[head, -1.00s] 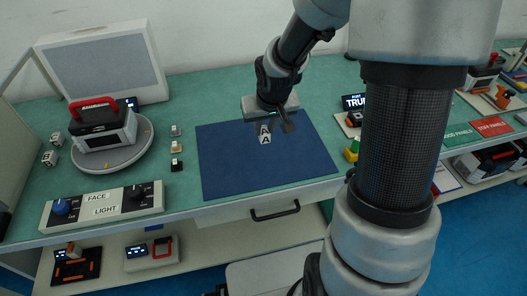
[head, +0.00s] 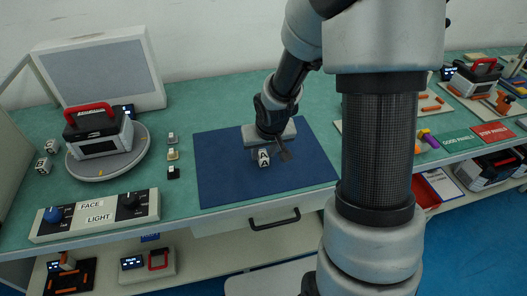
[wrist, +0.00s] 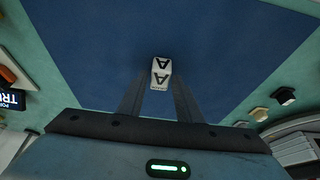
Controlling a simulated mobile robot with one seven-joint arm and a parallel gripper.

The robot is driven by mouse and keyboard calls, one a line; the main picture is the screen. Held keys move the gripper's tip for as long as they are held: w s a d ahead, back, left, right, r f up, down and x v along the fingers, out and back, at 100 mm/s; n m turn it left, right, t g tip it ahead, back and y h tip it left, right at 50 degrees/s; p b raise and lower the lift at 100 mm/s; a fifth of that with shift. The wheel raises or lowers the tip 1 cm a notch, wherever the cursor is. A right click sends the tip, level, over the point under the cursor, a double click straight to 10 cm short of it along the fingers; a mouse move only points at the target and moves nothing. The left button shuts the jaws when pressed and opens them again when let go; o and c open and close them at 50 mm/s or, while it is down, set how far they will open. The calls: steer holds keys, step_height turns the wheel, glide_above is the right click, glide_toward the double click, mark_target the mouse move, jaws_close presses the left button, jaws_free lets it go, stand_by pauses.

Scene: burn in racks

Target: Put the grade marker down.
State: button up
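The grade marker (head: 264,157) is a small white block with a black letter A on its faces. In the wrist view the marker (wrist: 161,73) sits between the tips of my two fingers. My gripper (wrist: 160,85) appears shut on it, with a finger along each side. In the head view my gripper (head: 274,151) is low over the dark blue mat (head: 225,175), near its middle. The marker appears upright; I cannot tell whether its underside touches the mat.
The mat around the marker is bare. To its left are small blocks (head: 173,154), the FACE/LIGHT control panel (head: 95,215) and a red-handled device (head: 98,130) on a round plate (head: 75,165). A drawer handle (head: 274,218) lies below the bench edge. My arm hides part of the bench's right side.

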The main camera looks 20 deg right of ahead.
steer(key=shift+o, duration=0.6)
steer(key=shift+r, duration=0.1)
steer(key=shift+r+p, duration=0.25)
steer(key=shift+p, duration=0.1)
steer(key=p+v, duration=0.4)
steer(key=v, duration=0.7)
steer(key=shift+s+r, duration=0.2)
steer(key=shift+r, duration=0.1)
steer(key=shift+r, duration=0.1)
